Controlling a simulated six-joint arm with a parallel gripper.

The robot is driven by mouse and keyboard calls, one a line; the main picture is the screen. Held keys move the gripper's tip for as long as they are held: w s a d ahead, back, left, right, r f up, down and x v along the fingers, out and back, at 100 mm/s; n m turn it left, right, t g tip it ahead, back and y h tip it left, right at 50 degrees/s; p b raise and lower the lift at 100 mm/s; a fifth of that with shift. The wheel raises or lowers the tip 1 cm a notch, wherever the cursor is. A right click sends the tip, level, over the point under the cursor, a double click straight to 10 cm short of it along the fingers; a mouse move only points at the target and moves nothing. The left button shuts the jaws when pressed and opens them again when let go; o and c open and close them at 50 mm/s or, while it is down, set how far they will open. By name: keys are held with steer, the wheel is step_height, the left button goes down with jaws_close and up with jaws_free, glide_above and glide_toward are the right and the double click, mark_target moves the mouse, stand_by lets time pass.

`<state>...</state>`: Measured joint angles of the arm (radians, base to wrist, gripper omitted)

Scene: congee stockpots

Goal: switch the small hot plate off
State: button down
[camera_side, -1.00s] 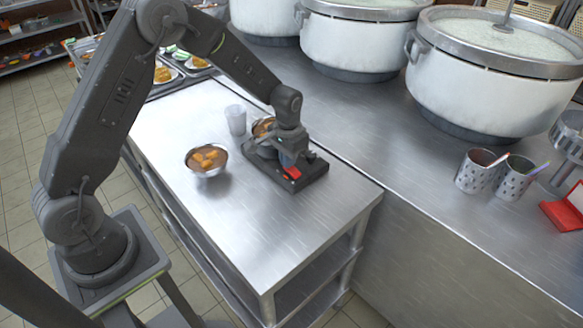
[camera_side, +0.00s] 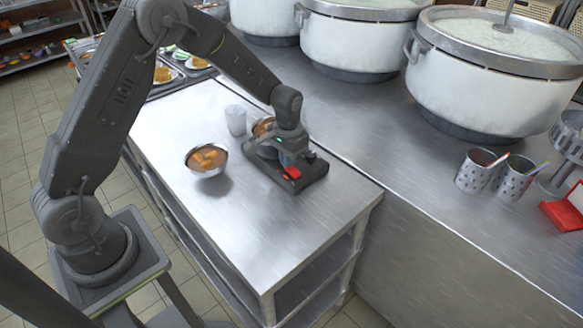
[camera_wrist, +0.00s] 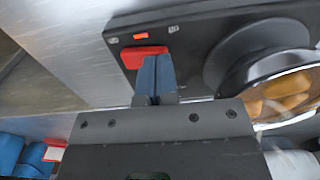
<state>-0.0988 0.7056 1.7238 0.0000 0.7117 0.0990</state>
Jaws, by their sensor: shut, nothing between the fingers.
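The small hot plate (camera_side: 312,176) is a flat black box on the steel table, partly hidden under my gripper in the side view. Its red switch (camera_side: 291,173) is at the near edge; it also shows in the wrist view (camera_wrist: 143,54). A small orange-red mark (camera_wrist: 140,36) sits beside the switch; I cannot tell if it is lit. The round dark plate (camera_wrist: 250,40) is to the right there. My gripper (camera_wrist: 157,58) is shut and empty, its blue fingertips right beside the switch. I cannot tell whether they touch it.
A metal bowl of orange-brown food (camera_wrist: 285,90) overlaps the round plate in the wrist view. Another food bowl (camera_side: 206,160) and a clear cup (camera_side: 236,120) stand to the left in the side view. Large white stockpots (camera_side: 490,95) stand behind. The table's front is clear.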

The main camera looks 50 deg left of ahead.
steer(key=shift+f, duration=0.35)
stand_by(0.5)
steer(key=shift+r, duration=0.1)
steer(key=shift+r, duration=3.95)
